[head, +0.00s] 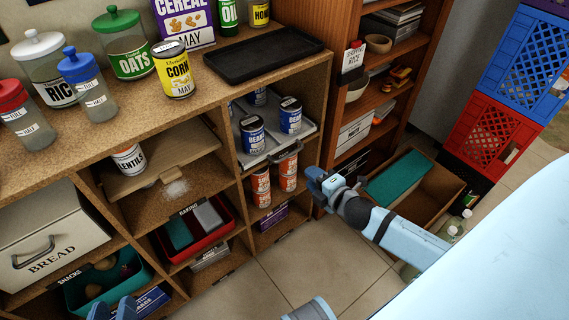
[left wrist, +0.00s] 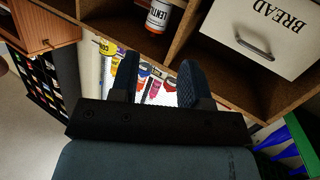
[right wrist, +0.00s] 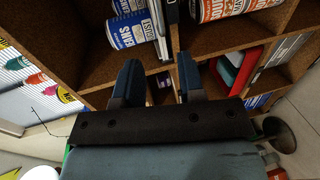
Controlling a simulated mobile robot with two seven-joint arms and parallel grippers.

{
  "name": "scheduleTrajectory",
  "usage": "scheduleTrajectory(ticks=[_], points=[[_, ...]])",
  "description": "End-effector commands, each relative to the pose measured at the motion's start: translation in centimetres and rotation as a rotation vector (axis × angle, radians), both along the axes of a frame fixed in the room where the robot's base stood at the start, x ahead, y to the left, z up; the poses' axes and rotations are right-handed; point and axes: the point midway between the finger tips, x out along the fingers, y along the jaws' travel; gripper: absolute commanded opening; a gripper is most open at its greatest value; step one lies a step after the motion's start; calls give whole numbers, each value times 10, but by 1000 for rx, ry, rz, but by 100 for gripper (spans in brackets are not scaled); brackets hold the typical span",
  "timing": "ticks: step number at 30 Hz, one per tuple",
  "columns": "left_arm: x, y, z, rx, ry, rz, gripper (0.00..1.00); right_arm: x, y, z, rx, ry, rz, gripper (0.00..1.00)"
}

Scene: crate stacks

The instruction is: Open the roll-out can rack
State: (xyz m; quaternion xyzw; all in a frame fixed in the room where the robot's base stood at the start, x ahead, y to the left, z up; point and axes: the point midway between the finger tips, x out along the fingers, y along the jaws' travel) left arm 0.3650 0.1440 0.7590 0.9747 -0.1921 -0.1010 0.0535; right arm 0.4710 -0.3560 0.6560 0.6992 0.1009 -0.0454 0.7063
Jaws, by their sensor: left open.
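The can rack is a grey tray (head: 262,160) in an upper right compartment of the wooden shelf unit. It holds blue cans (head: 252,134), with orange cans (head: 261,187) below. A dark bar handle (head: 286,151) sits on its front edge. The front looks about level with the shelf front. My right gripper (head: 312,178) is in front and to the right of the handle, apart from it. Its two fingers look open and empty in the right wrist view (right wrist: 158,80). My left gripper (head: 112,309) is at the bottom edge of the head view. It is open and empty in the left wrist view (left wrist: 158,85).
A black tray (head: 262,55), cereal box (head: 184,20) and jars stand on the counter. A lentils can (head: 128,158) sits on a slanted board left of the rack. A tall bookcase (head: 350,95) and open box (head: 425,205) stand right. Floor before the rack is clear.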

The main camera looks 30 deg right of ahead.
Motion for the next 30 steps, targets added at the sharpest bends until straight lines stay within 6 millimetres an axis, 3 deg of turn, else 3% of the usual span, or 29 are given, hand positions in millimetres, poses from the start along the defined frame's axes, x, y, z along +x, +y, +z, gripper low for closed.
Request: scheduleTrajectory(ticks=[18,24,30], points=[[4,-16,41,-118,-191,-38,43,111,9,-24,4,-1,-1,36],[4,-19,48,-138,-220,-48,43,125,10,-26,4,0,-1,36],[4,-20,51,-143,-227,-50,43,126,11,-26,4,1,-1,36]])
